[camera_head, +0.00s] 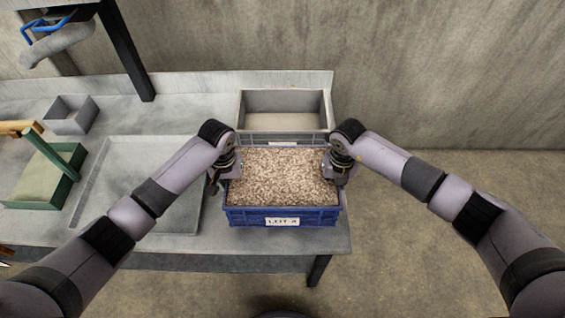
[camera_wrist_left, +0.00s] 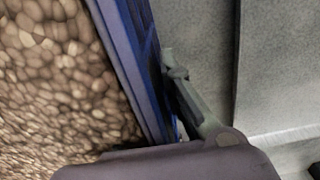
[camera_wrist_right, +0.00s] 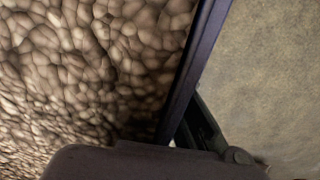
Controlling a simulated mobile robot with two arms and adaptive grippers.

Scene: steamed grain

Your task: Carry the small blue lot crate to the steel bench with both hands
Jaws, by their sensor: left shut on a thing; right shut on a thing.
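The blue lot crate (camera_head: 281,216) is full of tan grain (camera_head: 281,178) and has a white "LOT" label on its front. It is over the right end of the steel bench (camera_head: 190,243); I cannot tell whether it rests on the bench or hangs just above it. My left gripper (camera_head: 226,178) is shut on the crate's left wall, and that blue rim shows in the left wrist view (camera_wrist_left: 128,60). My right gripper (camera_head: 340,176) is shut on the right wall, whose rim shows in the right wrist view (camera_wrist_right: 196,65). The fingertips are partly hidden by the wall and gripper bodies.
A grey open bin (camera_head: 284,122) stands directly behind the crate. A shallow steel tray (camera_head: 140,180) lies to its left, with a small grey box (camera_head: 70,115) and a green-framed tray (camera_head: 45,180) farther left. Bare floor lies right of the bench.

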